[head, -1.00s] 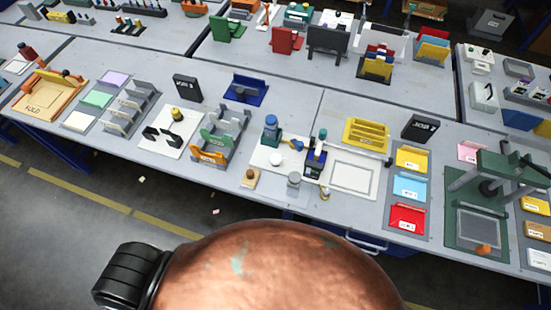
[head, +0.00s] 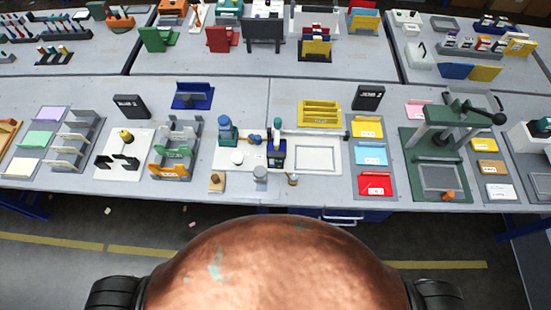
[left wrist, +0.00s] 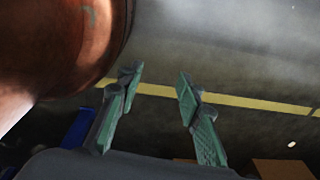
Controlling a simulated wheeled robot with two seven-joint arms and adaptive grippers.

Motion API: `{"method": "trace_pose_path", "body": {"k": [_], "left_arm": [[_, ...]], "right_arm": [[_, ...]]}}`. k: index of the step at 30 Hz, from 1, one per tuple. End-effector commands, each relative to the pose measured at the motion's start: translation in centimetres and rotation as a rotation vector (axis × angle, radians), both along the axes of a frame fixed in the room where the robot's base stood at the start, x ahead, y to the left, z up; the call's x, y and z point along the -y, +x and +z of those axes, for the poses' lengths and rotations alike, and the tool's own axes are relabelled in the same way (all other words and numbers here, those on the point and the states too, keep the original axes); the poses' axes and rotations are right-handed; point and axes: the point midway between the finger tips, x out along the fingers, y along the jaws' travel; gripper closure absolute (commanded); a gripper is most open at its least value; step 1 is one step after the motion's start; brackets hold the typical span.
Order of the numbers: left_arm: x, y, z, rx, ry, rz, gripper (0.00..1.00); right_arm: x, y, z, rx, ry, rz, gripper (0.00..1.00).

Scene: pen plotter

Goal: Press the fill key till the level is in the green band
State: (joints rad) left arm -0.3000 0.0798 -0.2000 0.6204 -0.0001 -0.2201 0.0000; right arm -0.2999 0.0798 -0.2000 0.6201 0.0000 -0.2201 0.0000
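On the bench in the head view, a pen-plotter station has a white base (head: 228,165) with a blue-and-teal bottle-like unit (head: 226,130), a white round piece (head: 237,158) and a dark blue upright unit (head: 276,150). A white framed sheet (head: 315,157) lies to its right. I cannot make out which part is the fill key, nor any level or green band, at this size. My left gripper (left wrist: 158,78) is open and empty in the left wrist view, above the floor. No gripper shows in the head view.
A grey cylinder (head: 260,174) and a wooden-based knob (head: 216,181) stand near the bench's front edge. A yellow rack (head: 320,113) is behind the sheet. Colored trays (head: 371,155) and a green press (head: 440,150) are to the right. The floor in front is mostly clear.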

Motion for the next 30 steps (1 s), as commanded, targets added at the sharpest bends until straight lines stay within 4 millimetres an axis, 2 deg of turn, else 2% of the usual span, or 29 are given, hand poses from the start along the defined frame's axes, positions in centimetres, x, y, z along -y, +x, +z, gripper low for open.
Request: {"method": "trace_pose_path", "body": {"k": [2,13,30], "left_arm": [[-0.02,0.0,0.0,0.0,0.0,0.0,0.74],[-0.02,0.0,0.0,0.0,0.0,0.0,0.99],[-0.02,-0.01,0.0,0.0,0.0,0.0,1.0]], "right_arm": [[0.03,0.0,0.0,0.0,0.0,0.0,0.47],[0.03,-0.01,0.0,0.0,0.0,0.0,0.47],[0.04,0.0,0.0,0.0,0.0,0.0,0.47]]}}
